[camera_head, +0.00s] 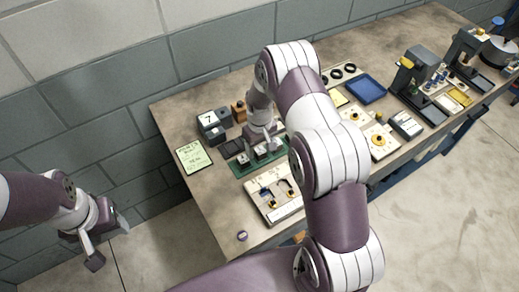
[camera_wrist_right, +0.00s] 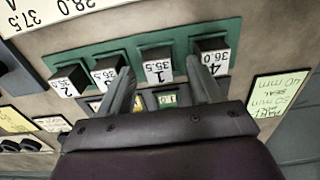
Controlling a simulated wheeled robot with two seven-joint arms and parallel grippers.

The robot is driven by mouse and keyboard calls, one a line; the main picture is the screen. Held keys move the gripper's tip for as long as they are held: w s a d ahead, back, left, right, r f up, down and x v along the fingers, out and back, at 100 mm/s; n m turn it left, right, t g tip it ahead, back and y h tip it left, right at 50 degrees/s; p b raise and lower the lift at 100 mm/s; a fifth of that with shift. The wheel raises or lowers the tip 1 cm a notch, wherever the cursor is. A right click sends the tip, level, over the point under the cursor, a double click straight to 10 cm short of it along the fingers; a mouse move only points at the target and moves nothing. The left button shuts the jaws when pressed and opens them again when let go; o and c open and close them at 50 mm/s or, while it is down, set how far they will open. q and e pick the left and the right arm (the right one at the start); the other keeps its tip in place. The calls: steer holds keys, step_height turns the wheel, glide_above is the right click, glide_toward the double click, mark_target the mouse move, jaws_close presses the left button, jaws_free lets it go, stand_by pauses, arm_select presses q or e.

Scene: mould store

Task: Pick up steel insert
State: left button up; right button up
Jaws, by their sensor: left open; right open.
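A green tray (camera_head: 240,170) lies on the bench and holds a row of dark blocks with white number labels, apparently the steel inserts. In the right wrist view the green tray (camera_wrist_right: 135,47) shows the insert labelled 1 (camera_wrist_right: 158,70) between other inserts, including the one labelled 4 (camera_wrist_right: 211,58) at right. My right gripper (camera_wrist_right: 160,68) is open, its fingers on either side of insert 1 in the picture; I cannot tell whether they touch it. In the head view my right gripper (camera_head: 261,146) is above the tray, partly hiding it. My left gripper (camera_head: 108,243) is open and empty, left of the bench.
A green-yellow note card (camera_head: 194,157) and a dark block labelled 7 (camera_head: 209,121) lie near the tray. A pale panel (camera_head: 276,207) with small parts sits in front. A blue tray (camera_head: 366,89) and machines (camera_head: 418,75) stand farther right. My right arm hides the middle of the bench.

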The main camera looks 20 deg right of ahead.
steer(key=shift+d+f, duration=0.25)
steer(key=shift+f, duration=0.15)
steer(key=shift+a, duration=0.1)
steer(key=shift+a, duration=0.15)
steer(key=c, duration=1)
steer(key=shift+r, duration=0.1)
jaws_close()
